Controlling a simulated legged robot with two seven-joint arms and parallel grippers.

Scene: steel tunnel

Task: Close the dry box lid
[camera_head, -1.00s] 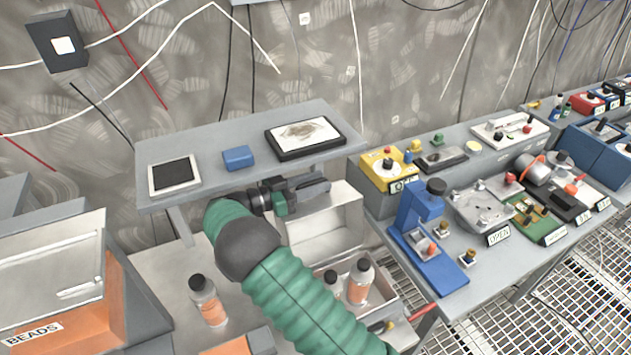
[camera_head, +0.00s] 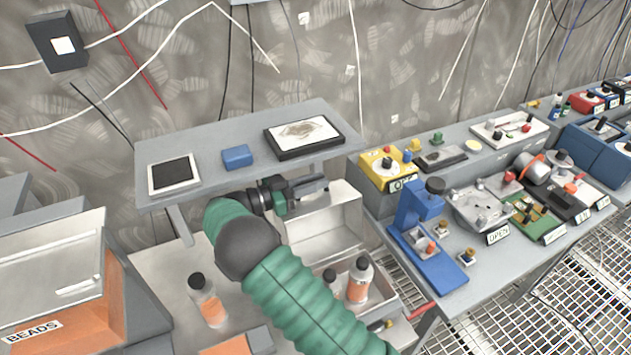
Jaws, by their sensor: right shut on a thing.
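The dry box appears to be the pale metal box (camera_head: 382,312) at lower centre, with bottles inside. Its lid (camera_head: 325,228) stands raised behind it, below the grey shelf. My right arm crosses in front of the box and hides part of it and of the lid. My right gripper (camera_head: 312,188) is at the lid's upper edge, just under the shelf front, and is shut on the lid; the exact contact is hard to see. My left gripper is out of view.
The grey shelf (camera_head: 215,188) close above my gripper holds a framed tray, a blue block and a small screen. A bottle (camera_head: 207,302) stands left of my arm. An orange BEADS box (camera_head: 85,325) is at far left. A blue press (camera_head: 422,225) stands on the right bench.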

